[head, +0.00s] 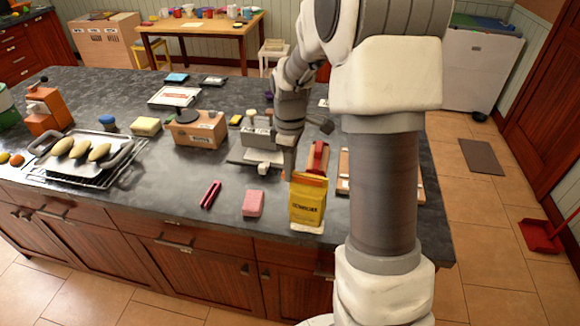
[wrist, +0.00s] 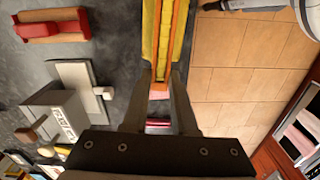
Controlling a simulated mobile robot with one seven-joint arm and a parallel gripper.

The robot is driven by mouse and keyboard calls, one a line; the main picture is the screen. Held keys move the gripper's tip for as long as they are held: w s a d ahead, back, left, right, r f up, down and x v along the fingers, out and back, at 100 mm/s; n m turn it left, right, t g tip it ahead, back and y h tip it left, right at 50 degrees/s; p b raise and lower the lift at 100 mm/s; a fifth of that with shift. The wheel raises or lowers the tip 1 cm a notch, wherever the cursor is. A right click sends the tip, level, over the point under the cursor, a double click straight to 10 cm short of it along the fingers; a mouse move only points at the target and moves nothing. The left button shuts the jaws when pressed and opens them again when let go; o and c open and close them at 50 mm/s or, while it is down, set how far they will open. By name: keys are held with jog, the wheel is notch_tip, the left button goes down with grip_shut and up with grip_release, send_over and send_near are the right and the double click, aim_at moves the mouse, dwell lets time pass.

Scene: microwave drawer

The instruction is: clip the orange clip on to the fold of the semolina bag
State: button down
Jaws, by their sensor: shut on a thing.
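The yellow semolina bag (head: 306,206) stands upright near the front edge of the dark counter. My gripper (head: 291,172) points down at the left end of the bag's top. In the wrist view, the orange clip (wrist: 168,45) is a long narrow strip along the top of the bag, with yellow bag (wrist: 150,35) showing on both sides. My gripper's fingers (wrist: 163,80) are shut on the clip's near end. I cannot tell whether the clip's jaws are closed around the fold, as its underside is hidden.
A pink sponge (head: 253,203) and a pink-and-black item (head: 210,195) lie left of the bag. Floor lies beyond the counter's edge.

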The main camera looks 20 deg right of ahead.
dwell(0.3)
jog(key=shift+c, duration=0.7)
grip_release()
jog(key=shift+r+p, duration=2.95)
jog(key=shift+r, duration=1)
